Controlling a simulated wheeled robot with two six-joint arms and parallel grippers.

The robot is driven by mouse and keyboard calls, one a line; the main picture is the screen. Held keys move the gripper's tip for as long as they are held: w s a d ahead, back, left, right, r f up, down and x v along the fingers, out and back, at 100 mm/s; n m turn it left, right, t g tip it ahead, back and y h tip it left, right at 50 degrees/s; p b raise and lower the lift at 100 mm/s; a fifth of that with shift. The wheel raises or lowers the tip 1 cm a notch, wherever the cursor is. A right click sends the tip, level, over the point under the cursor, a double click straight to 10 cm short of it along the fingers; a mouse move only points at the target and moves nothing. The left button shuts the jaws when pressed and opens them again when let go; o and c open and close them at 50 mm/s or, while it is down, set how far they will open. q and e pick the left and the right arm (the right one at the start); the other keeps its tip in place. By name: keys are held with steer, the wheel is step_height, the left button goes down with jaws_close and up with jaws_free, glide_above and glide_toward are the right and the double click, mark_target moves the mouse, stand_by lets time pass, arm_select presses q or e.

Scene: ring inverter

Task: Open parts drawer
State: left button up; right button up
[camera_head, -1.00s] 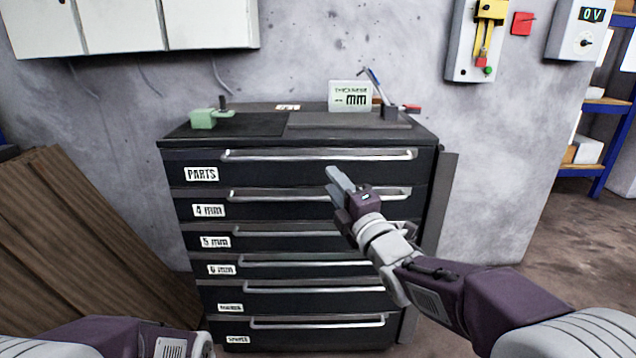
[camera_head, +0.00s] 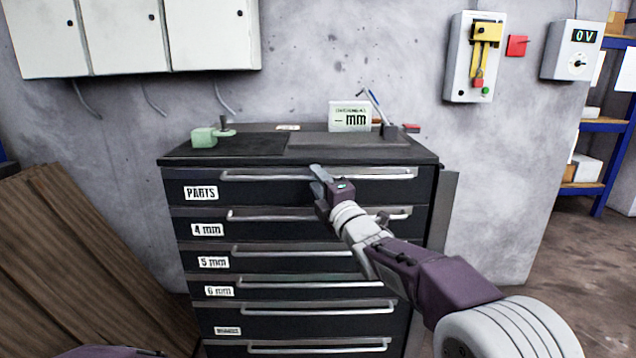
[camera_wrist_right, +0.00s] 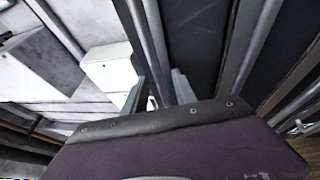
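The parts drawer (camera_head: 262,195) is the top drawer of a dark cabinet, marked by a white PARTS label (camera_head: 200,193). It looks shut, flush with the drawers below. Its long silver handle (camera_head: 252,175) runs along the top of its front. My right gripper (camera_head: 316,173) is at the middle of this handle. In the right wrist view, the handle bar (camera_wrist_right: 149,40) passes between the two fingers of the gripper (camera_wrist_right: 160,92). The fingers stand apart, with a small gap beside the bar. My left gripper is out of view.
Lower drawers with handles, such as the 4 mm drawer (camera_head: 262,228), lie just below. On the cabinet top are a green block (camera_head: 204,138) and a white mm sign (camera_head: 350,117). Brown boards (camera_head: 70,265) lean at the left. A side panel (camera_head: 440,225) stands right of the cabinet.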

jaws_close()
stand_by(1.3)
